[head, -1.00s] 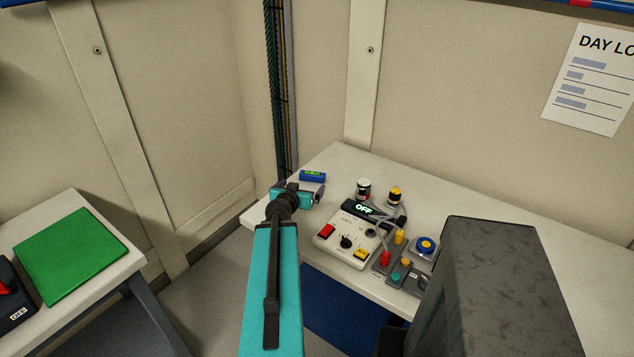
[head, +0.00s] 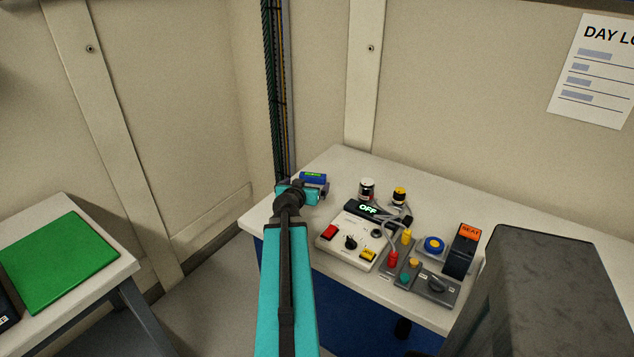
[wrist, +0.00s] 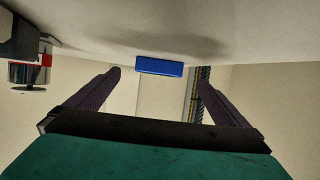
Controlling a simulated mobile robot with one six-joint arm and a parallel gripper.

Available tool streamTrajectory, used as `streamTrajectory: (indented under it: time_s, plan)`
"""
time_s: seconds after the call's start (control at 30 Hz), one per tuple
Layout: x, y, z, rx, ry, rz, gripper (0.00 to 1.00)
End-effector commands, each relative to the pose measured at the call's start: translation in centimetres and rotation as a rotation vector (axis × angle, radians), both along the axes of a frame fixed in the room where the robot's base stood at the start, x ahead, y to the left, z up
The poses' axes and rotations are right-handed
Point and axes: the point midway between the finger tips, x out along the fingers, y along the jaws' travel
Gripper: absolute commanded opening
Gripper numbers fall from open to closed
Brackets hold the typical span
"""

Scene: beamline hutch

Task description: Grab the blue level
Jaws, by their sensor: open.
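The blue level (head: 313,178) is a small blue block with a green vial on top. It lies near the far left corner of the white table in the head view. In the wrist view the blue level (wrist: 160,66) shows beyond the fingertips, between the two fingers' lines, a little left of their middle. My gripper (wrist: 158,80) is open and empty, its dark fingers apart. In the head view my gripper (head: 318,190) is just in front of the level and hides part of its lower side; whether they touch cannot be told there.
A control box (head: 350,240) reading OFF stands right of my arm, with two small jars (head: 367,189) behind it. Button boxes (head: 434,286) and a black-and-orange switch (head: 461,252) stand further right. The table (head: 345,165) is bare behind the level. A green mat (head: 58,262) lies on another table.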

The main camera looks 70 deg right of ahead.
Motion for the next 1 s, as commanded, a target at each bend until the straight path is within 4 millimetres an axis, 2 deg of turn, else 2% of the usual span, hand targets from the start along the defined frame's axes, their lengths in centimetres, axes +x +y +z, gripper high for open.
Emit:
streamTrajectory:
  time_s: [0.03,0.4,1.0]
  plan:
    - [0.5,-0.1,-0.3,0.000,-0.001,0.006,1.00]
    - [1.0,-2.0,-0.9,0.000,-0.001,0.010,1.00]
    - [1.1,-2.6,-1.1,0.000,0.000,0.013,1.00]
